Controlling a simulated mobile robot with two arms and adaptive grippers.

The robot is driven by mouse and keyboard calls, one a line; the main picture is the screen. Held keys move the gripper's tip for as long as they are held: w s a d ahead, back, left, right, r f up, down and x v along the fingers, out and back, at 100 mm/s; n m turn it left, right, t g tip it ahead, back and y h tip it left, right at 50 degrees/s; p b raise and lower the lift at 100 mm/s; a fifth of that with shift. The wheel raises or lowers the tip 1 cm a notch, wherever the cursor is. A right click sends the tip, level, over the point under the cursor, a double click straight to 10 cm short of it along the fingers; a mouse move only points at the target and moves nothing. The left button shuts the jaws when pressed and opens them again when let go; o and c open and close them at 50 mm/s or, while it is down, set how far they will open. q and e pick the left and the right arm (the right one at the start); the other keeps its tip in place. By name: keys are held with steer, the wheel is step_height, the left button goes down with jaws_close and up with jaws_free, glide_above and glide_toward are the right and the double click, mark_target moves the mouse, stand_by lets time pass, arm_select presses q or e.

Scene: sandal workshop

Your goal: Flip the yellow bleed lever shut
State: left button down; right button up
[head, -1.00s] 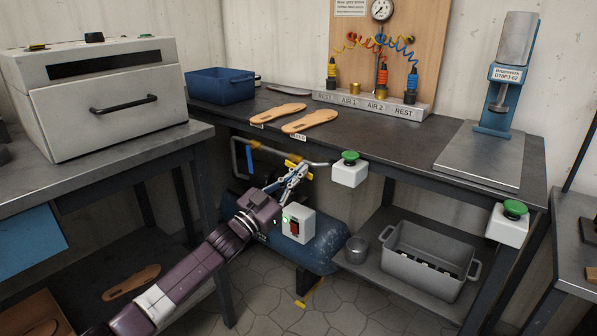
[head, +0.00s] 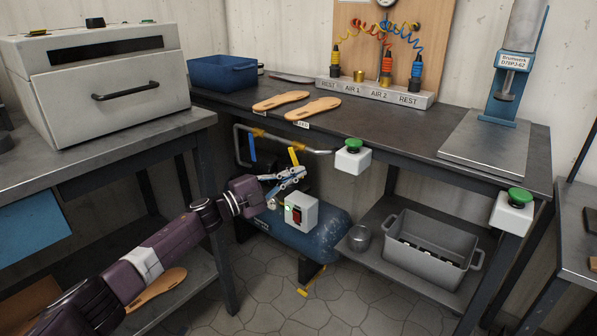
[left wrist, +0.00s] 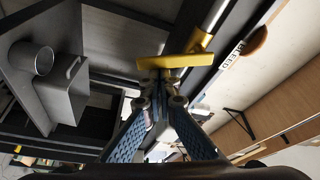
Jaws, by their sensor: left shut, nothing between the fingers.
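The yellow bleed lever (head: 294,157) sits on the grey pipe under the far bench and stands steeply across the pipe. In the left wrist view the yellow lever (left wrist: 172,62) lies crosswise, at an angle to the pipe (left wrist: 214,18), beside a BLEED label (left wrist: 232,55). My left gripper (head: 301,172) is shut and empty, its tips just below the lever. In the left wrist view its fingertips (left wrist: 163,88) are close to the lever; I cannot tell whether they touch. My right gripper is not in view.
A blue lever (head: 252,149) hangs from the pipe further left. A green button box (head: 351,157) is mounted on the bench edge at the right. A grey crate (head: 425,250) stands on the lower shelf.

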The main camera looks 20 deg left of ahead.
arm_select(q)
steer(key=shift+w+a+f+m+g+y, duration=0.15)
steer(key=shift+a+m+g, duration=0.15)
steer(key=shift+m, duration=0.55)
steer(key=shift+w+a+f+m+g+y, duration=0.15)
steer(key=shift+a+m, duration=0.3)
steer(key=shift+m, duration=0.45)
steer(key=shift+w+a+f+m+g+y, duration=0.1)
steer(key=shift+a+f+m+g, duration=0.2)
steer(key=shift+m, duration=0.55)
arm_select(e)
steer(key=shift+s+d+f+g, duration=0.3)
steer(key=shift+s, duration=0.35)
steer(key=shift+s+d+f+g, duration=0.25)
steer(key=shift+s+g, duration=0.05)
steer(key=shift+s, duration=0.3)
arm_select(q)
steer(key=shift+r, duration=0.1)
